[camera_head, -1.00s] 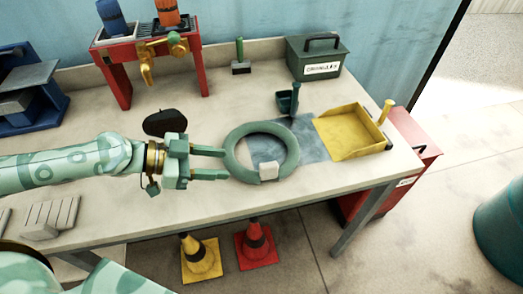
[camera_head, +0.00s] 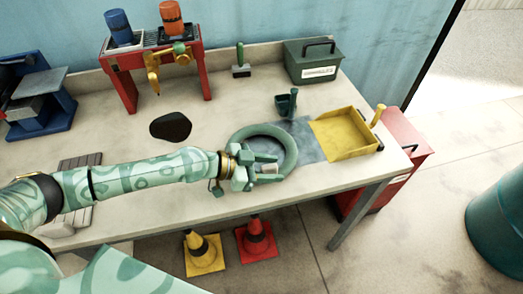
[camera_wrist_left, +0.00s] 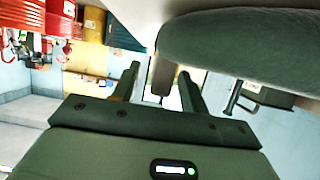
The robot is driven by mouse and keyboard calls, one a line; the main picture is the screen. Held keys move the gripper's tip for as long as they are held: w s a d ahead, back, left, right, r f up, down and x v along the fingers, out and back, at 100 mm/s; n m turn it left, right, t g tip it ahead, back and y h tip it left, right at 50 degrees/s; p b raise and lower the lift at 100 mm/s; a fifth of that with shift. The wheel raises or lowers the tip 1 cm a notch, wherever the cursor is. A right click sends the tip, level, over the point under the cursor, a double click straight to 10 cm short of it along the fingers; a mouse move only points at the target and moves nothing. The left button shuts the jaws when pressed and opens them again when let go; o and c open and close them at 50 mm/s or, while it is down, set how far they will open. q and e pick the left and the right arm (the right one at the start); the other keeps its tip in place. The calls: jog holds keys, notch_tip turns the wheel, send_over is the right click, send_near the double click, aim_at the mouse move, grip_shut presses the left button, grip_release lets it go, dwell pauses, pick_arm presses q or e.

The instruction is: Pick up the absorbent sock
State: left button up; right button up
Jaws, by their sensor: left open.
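The absorbent sock (camera_head: 240,137) is a dark green ring lying on the workbench, partly on a grey-blue patch. A small white block or tag (camera_head: 269,168) shows at its near side. My left gripper (camera_head: 274,169) is at the near side of the ring, with its fingers apart on either side of the white piece. In the left wrist view the fingers of my gripper (camera_wrist_left: 160,78) are also apart, and the sock (camera_wrist_left: 250,45) fills the upper right, close to them. Whether the fingers touch the sock cannot be told. My right gripper is not in view.
A yellow dustpan-like tray (camera_head: 345,135) and a small dark scoop (camera_head: 287,103) lie right of and behind the ring. A black flat piece (camera_head: 171,126) lies left. A green box (camera_head: 313,62) and a red stand (camera_head: 125,80) stand at the back. Cones (camera_head: 257,240) stand below.

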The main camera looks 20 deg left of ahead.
pick_arm(q)
grip_shut()
